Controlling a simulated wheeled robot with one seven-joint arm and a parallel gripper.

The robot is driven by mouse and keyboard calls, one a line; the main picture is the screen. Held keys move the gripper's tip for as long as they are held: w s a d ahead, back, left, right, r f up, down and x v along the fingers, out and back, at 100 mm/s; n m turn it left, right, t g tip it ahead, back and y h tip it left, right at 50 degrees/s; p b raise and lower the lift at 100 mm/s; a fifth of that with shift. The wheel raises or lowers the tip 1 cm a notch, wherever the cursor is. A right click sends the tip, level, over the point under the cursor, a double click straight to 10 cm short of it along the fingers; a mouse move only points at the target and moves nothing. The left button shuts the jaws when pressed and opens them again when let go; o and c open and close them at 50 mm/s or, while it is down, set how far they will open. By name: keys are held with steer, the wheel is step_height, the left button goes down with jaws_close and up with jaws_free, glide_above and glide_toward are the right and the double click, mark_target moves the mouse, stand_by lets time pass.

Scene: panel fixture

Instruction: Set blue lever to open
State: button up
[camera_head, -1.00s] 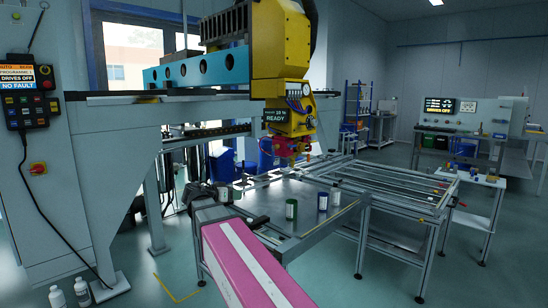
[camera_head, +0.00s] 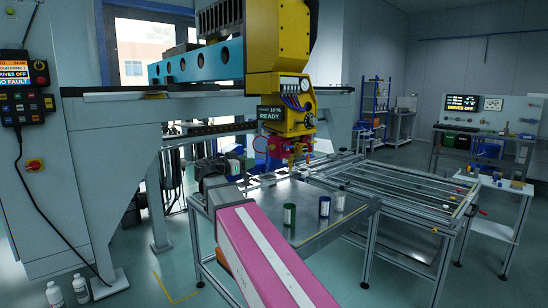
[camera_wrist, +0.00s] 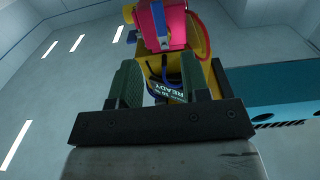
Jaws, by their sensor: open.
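A narrow blue bar (camera_wrist: 159,18), likely the blue lever, stands upright against a magenta block (camera_wrist: 172,32) at the top of the wrist view. My gripper (camera_wrist: 160,76) is open below it, with two green fingers apart and nothing between them. The bar is beyond the fingertips and not touched. In the head view, the red-magenta fitting (camera_head: 297,150) hangs under the yellow machine head (camera_head: 290,110). The lever is too small there to tell its setting. My pink-striped arm reaches in from the bottom towards the machine.
A metal table (camera_head: 315,228) below the head carries a green can (camera_head: 289,215) and a white-blue can (camera_head: 324,206). A rail frame (camera_head: 400,190) extends right. The READY display (camera_head: 270,114) hangs beside the head. White bottles (camera_head: 80,289) stand on the floor at left.

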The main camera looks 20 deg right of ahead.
mark_target(267, 157)
steer(key=x, duration=1)
steer(key=shift+w+d, duration=0.1)
steer(key=shift+d, duration=0.2)
jaws_close()
